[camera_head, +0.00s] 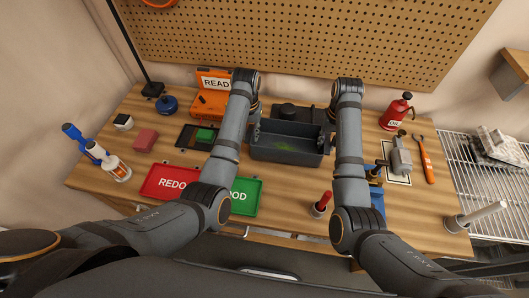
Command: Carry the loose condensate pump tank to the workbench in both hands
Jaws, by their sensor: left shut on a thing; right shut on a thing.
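The condensate pump tank (288,156) is a dark grey open-topped box with greenish stains inside. It is level, over the middle of the wooden workbench (285,205); I cannot tell whether its base touches the top. My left gripper (257,112) is shut on the tank at its left end, and my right gripper (331,117) is shut on it at its right end. Both fingertips are mostly hidden behind my wrists and forearms.
A black part (286,109) sits just behind the tank. A red REDO tray (170,183) and a green tray (246,195) lie front left. An orange case (210,104) stands back left. A red can (396,112), a grey fitting (401,158) and a wrench (426,160) are right. Pegboard backs the bench.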

